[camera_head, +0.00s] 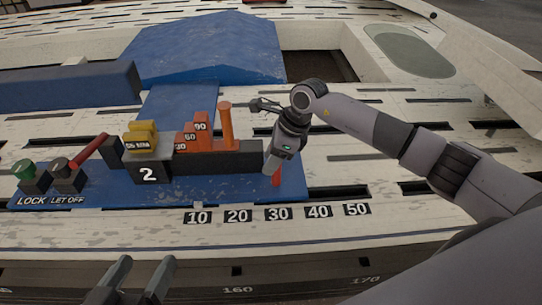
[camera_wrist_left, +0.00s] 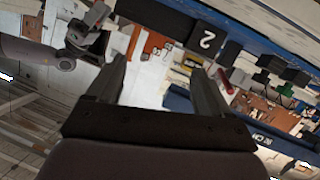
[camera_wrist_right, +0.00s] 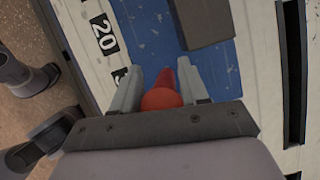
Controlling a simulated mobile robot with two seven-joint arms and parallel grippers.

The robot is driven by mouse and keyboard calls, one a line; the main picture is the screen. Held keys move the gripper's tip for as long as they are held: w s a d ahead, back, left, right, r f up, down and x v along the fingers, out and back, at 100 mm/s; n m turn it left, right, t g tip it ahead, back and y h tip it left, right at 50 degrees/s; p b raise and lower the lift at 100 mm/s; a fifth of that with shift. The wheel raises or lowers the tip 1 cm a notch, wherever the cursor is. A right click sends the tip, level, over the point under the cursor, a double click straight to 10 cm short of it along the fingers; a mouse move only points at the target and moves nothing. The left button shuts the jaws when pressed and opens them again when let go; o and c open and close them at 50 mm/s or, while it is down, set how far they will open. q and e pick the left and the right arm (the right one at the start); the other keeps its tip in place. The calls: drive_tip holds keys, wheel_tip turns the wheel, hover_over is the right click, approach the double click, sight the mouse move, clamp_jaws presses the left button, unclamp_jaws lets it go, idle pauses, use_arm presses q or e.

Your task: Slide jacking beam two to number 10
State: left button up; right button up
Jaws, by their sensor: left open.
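Jacking beam two is a dark block with a white "2" (camera_head: 148,172), with stepped orange blocks (camera_head: 190,140) and an orange post (camera_head: 226,125) on it. It lies along a blue plate (camera_head: 240,187) behind a row of number plates. Plate 10 (camera_head: 198,217) is leftmost. My right gripper (camera_head: 275,172) points down at the beam's right end, above plate 30. In the right wrist view a red knob (camera_wrist_right: 162,98) fills the gap between its fingers, which look shut on it. My left gripper (camera_wrist_left: 158,85) is open and empty, near the front edge in the head view (camera_head: 135,285).
A green LOCK button (camera_head: 24,170), a LET OFF button (camera_head: 62,168) and a red lever (camera_head: 90,150) stand left of the beam. Yellow 55 MM blocks (camera_head: 141,136) sit above the "2". A large blue block (camera_head: 205,50) lies behind. The strip around the number plates is clear.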

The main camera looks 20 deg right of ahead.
use_arm(q)
drive_tip(key=shift+s+f, duration=0.1)
drive_tip(key=shift+s, duration=0.05)
use_arm(e)
drive_tip(key=shift+d, duration=0.1)
drive_tip(key=shift+r, duration=0.15)
drive_tip(key=p+v, duration=0.2)
drive_tip(key=v, duration=0.4)
drive_tip(key=shift+d, duration=0.1)
use_arm(q)
drive_tip(key=shift+w+d+r+n+g+h+p, duration=0.15)
drive_tip(key=shift+d+g, duration=0.1)
drive_tip(key=shift+d, duration=0.15)
drive_tip(key=shift+w+d+r+n+g+h+p, duration=0.1)
drive_tip(key=shift+d+n+g+h+p, duration=0.05)
drive_tip(key=shift+d+g, duration=0.15)
use_arm(e)
drive_tip(key=shift+s+d+r, duration=0.15)
drive_tip(key=shift+s+r, duration=0.05)
drive_tip(key=shift+r, duration=0.15)
use_arm(q)
drive_tip(key=shift+s+f, duration=0.1)
drive_tip(key=shift+s, duration=0.1)
use_arm(e)
drive_tip(key=shift+s, duration=0.1)
